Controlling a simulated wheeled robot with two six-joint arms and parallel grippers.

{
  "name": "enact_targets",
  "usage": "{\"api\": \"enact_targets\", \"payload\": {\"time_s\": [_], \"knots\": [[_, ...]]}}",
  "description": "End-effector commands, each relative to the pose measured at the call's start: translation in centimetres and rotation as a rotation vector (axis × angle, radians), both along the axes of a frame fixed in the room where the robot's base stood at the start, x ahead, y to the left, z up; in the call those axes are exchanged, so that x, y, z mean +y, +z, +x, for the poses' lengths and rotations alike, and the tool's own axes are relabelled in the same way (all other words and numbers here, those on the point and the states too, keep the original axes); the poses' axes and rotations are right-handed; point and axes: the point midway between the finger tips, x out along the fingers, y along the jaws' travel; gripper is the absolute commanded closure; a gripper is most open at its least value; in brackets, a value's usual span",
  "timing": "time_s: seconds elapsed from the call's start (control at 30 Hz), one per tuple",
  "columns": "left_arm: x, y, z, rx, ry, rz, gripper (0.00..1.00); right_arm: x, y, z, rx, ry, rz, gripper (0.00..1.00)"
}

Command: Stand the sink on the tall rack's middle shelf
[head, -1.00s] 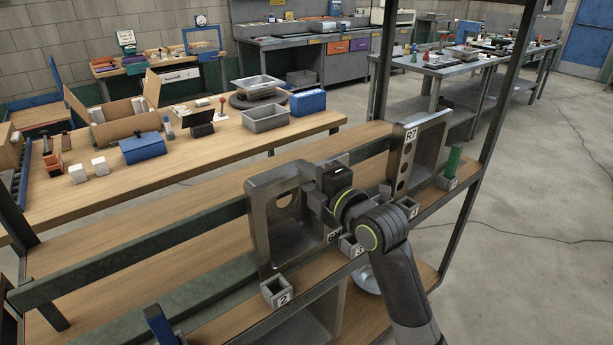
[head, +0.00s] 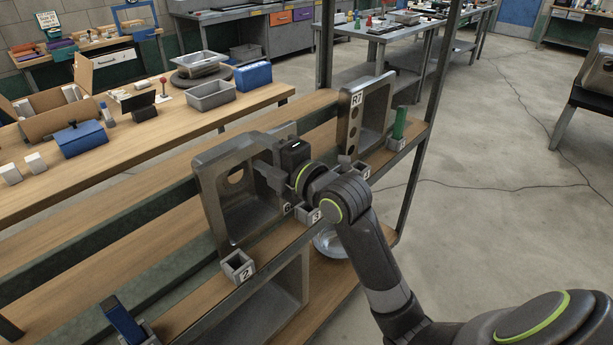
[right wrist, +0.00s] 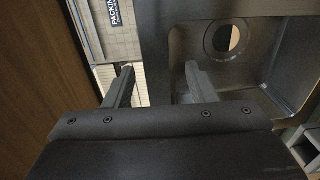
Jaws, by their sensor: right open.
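A grey metal sink (head: 212,205) stands upright on edge on the tall rack's middle shelf (head: 205,283), its hollow side and round drain hole facing me. My right gripper (head: 268,172) is at its right edge. In the right wrist view the open fingers (right wrist: 158,78) are on either side of the edge of the sink (right wrist: 278,85), one outside and one over the basin side. Whether they touch it I cannot tell. My left gripper is not in view.
Small numbered holders, such as holder 2 (head: 237,266), line the shelf's front edge. A grey metal part labelled R7 (head: 352,118) stands further right, near a green object (head: 399,122). A rack post (head: 420,130) rises beyond. Another sink-like part (head: 285,285) is below.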

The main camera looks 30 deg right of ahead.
Motion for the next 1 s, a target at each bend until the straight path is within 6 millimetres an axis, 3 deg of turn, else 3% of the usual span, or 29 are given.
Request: {"api": "enact_targets", "payload": {"time_s": [0.43,0.7,1.0], "knots": [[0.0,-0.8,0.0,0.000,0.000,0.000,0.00,-3.1,0.1,-8.6,-0.001,0.001,-0.007,0.49],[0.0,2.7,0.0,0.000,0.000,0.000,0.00,-4.0,0.7,-11.1,0.003,0.001,0.000,0.49],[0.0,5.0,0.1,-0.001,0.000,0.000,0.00,-4.7,0.5,-13.3,0.002,0.001,0.000,0.49]]}}
